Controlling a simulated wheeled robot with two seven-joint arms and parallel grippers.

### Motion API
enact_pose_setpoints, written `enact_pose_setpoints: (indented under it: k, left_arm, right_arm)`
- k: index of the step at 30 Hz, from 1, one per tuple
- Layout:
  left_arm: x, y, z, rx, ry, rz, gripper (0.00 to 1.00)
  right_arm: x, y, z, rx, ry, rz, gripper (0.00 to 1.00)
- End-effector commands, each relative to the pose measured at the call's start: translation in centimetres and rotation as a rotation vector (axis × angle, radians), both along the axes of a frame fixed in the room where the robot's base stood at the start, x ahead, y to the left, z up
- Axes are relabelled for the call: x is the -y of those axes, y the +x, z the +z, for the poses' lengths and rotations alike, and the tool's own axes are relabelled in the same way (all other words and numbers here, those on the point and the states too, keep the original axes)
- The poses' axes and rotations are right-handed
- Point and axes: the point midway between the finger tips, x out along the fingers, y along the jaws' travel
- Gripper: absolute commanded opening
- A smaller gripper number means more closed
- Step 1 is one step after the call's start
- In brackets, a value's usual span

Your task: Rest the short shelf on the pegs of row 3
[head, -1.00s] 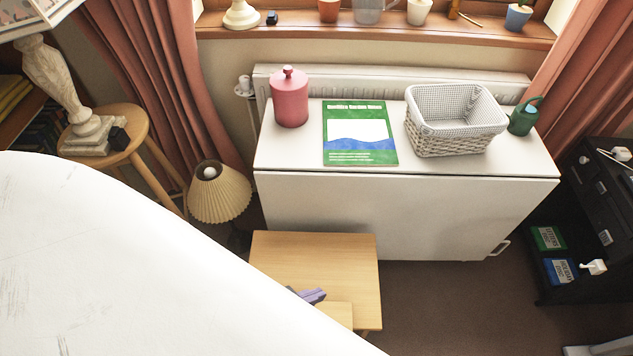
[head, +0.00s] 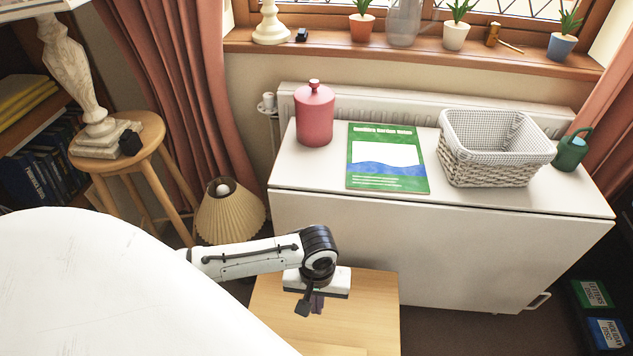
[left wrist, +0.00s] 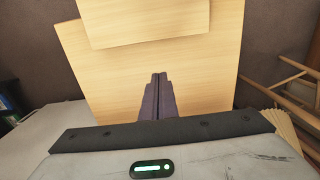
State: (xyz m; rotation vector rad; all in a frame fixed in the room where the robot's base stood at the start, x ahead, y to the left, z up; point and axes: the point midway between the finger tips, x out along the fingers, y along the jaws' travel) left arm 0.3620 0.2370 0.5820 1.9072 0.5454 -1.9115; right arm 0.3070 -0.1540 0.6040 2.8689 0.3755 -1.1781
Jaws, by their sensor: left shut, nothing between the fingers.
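A light wooden top (head: 365,325) stands low in front of the white cabinet. In the left wrist view it fills the middle (left wrist: 110,85), with a smaller plain wooden board (left wrist: 150,20) lying on it at the top of the picture. This board may be the short shelf; I cannot tell for sure. My left gripper (head: 317,307) is over the wooden top, pointing down. Its purple fingers (left wrist: 158,77) are shut and empty, apart from the smaller board. No pegs or peg rows show. My right gripper is out of view.
The white cabinet (head: 430,245) carries a red canister (head: 314,118), a green magazine (head: 387,185), a wicker basket (head: 495,165) and a green watering can (head: 571,150). A pleated lamp (head: 229,214) and a wooden stool (head: 140,135) stand to the left.

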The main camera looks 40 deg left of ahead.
Motion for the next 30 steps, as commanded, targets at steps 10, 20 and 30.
enact_pose_setpoints:
  k: [10,20,30]
  left_arm:
    - [0.1,0.0,-7.8,0.001,-0.001,-0.002,0.00]
    - [1.8,-3.0,-8.5,0.002,-0.001,-0.006,0.00]
    - [2.1,-3.5,-8.5,0.003,-0.002,-0.004,0.00]
  right_arm:
    - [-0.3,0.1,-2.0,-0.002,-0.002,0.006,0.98]
    - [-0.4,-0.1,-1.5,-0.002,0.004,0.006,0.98]
    - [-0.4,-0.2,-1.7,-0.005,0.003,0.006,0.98]
